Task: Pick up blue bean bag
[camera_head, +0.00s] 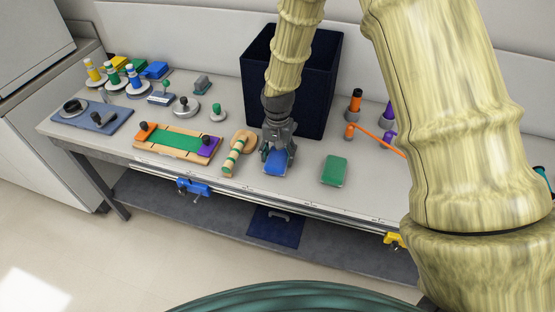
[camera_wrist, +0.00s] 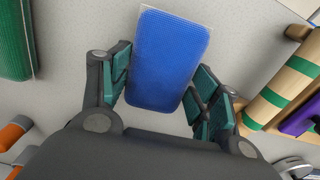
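The blue bean bag (camera_head: 275,168) lies on the grey table near its front edge, directly below my gripper (camera_head: 277,150). In the wrist view the blue bean bag (camera_wrist: 168,58) is a blue textured rectangle between the two fingers of my gripper (camera_wrist: 164,75). The fingers are spread, one along each long side of the bag. The left finger is very close to the bag's edge, and a small gap shows near the right finger. I cannot tell whether either finger touches it.
A green bean bag (camera_head: 334,170) lies to the right. A wooden cylinder with green bands (camera_head: 233,157) lies close on the left, beside a wooden board (camera_head: 160,140). A dark blue bin (camera_head: 316,90) stands behind my gripper. Orange and purple pegs (camera_head: 355,104) stand at the right.

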